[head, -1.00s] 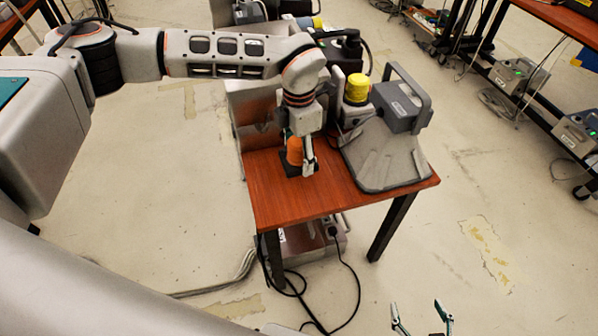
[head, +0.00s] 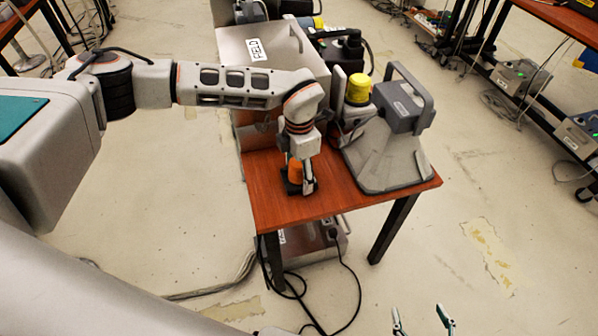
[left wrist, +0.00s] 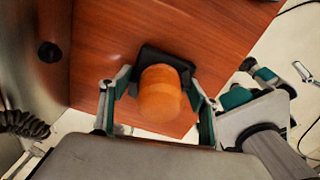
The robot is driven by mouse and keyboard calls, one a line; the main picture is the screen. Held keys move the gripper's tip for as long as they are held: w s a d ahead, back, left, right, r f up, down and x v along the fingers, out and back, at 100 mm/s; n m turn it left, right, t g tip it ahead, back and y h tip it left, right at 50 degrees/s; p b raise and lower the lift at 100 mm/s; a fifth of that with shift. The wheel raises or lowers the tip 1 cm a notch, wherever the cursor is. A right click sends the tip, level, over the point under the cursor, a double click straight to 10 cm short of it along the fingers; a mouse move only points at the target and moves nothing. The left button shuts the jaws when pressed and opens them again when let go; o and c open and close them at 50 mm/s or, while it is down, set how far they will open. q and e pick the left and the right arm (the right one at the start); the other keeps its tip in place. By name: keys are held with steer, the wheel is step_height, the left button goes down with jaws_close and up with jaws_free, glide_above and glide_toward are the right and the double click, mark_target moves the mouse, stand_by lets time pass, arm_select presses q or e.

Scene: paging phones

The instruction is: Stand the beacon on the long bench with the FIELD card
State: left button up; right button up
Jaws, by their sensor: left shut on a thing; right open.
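The beacon (head: 294,171) has an orange dome on a black base. It is over the front left part of the bench's reddish wooden top (head: 276,205); I cannot tell whether its base touches the wood. My left gripper (head: 302,184) is shut on the beacon, and in the left wrist view its fingers flank the orange dome (left wrist: 160,93). The FIELD card (head: 257,49) is white and sits on a grey metal case (head: 285,50) at the back of this bench. My right gripper (head: 421,318) is open and empty at the bottom edge, low in front of the bench.
A grey wedge-shaped device with a handle (head: 392,140) fills the bench's right side. A yellow-capped item (head: 358,90) and a black unit (head: 340,50) stand behind. The front strip of wood is clear. Cables (head: 345,285) hang below. Another bench (head: 560,20) is at the right.

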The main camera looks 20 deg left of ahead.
arm_select(q)
steer(key=o, duration=1.8)
step_height(320, 180, up, 11)
steer(key=shift+f+p, duration=0.15)
steer(key=shift+p, duration=0.45)
steer(key=shift+r, duration=0.75)
